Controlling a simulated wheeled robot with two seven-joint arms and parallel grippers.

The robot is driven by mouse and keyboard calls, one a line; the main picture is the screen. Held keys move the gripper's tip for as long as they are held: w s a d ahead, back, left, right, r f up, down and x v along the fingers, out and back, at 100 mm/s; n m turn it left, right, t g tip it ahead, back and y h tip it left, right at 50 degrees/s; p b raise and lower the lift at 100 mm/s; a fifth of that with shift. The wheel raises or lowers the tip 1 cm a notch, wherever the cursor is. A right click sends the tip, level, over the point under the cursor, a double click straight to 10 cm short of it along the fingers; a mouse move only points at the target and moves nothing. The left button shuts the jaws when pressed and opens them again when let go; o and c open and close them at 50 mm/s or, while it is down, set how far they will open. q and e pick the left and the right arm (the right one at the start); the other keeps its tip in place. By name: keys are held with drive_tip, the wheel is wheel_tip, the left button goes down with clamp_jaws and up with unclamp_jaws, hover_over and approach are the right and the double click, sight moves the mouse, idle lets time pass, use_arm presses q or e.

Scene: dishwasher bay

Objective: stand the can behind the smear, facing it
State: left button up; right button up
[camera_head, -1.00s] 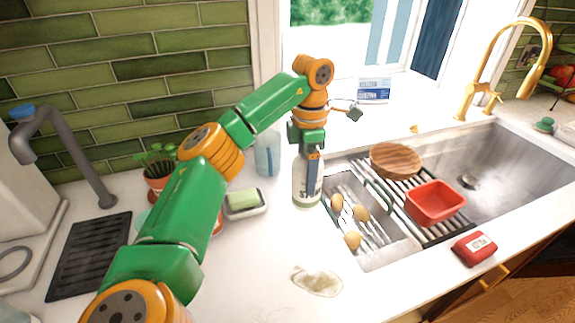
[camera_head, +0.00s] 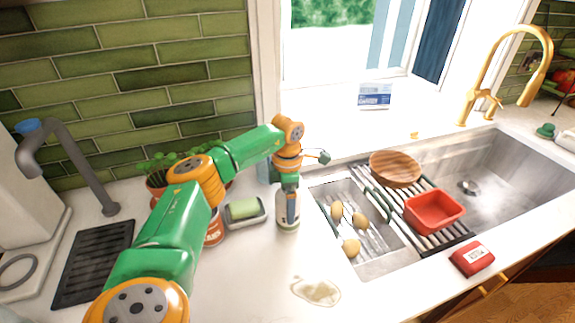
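The smear (camera_head: 318,291) is a pale, wet-looking patch on the white counter. My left gripper (camera_head: 291,205) points down and is shut on the upper part of the can, hiding its top and much of its label. I cannot tell whether the can's base touches the counter, or which way its label exactly faces. My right gripper is out of view.
A sponge on a dish (camera_head: 245,210) lies left of the can. A red-brown container (camera_head: 214,232) is partly behind my arm. The sink's rack (camera_head: 442,237) holds a red tub (camera_head: 435,210) and wooden bowl (camera_head: 396,168). A red box (camera_head: 472,258) sits at the front edge. Counter around the smear is clear.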

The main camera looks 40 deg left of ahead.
use_arm(q)
wheel_tip(320, 180, up, 8)
drive_tip(key=shift+w+f+b, duration=0.1)
drive_tip(key=shift+f+b, duration=0.1)
drive_tip(key=shift+b, duration=0.65)
wheel_tip(320, 180, up, 4)
drive_tip(key=shift+f+p, duration=0.15)
drive_tip(key=shift+p, duration=0.2)
drive_tip(key=shift+r, duration=0.5)
drive_tip(key=shift+f, duration=0.1)
